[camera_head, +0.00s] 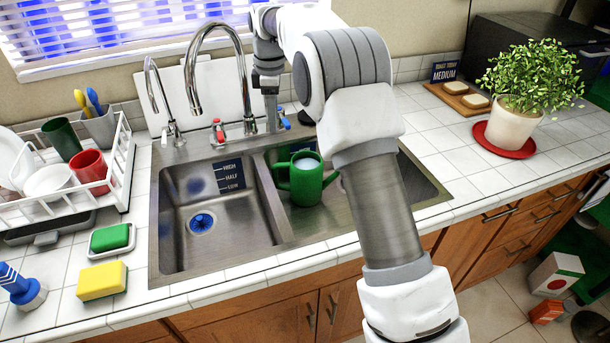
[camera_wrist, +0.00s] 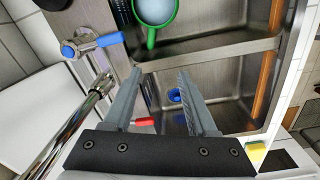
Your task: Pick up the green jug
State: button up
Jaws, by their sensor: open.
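The green jug (camera_head: 306,184) stands upright in the right basin of the sink, with pale contents in its round opening. Its handle points left in the head view. In the wrist view the jug (camera_wrist: 151,36) is at the top, partly cut off, beyond my fingertips. My gripper (camera_head: 271,122) hangs fingers-down by the back edge of the sink, behind and left of the jug. In the wrist view my gripper (camera_wrist: 160,73) has its two fingers apart with nothing between them. It does not touch the jug.
The tall curved faucet (camera_head: 245,70) stands just left of my gripper, with a red tap handle (camera_head: 218,130) and a blue tap handle (camera_wrist: 90,43) close by. The divider between the basins lies left of the jug. A dish rack (camera_head: 70,190) is at left; a potted plant (camera_head: 515,115) at right.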

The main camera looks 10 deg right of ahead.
jog(key=n, duration=0.2)
send_over(273, 166)
notch_tip(273, 166, down, 5)
notch_tip(273, 166, down, 11)
jog(key=shift+f+b, duration=0.15)
jog(key=shift+b, duration=0.8)
jog(key=shift+w+d+f, duration=0.1)
jog(key=shift+f, duration=1.4)
jog(key=shift+w+f, duration=0.1)
jog(key=shift+f, duration=1.4)
grip_shut()
jog(key=shift+r, duration=0.1)
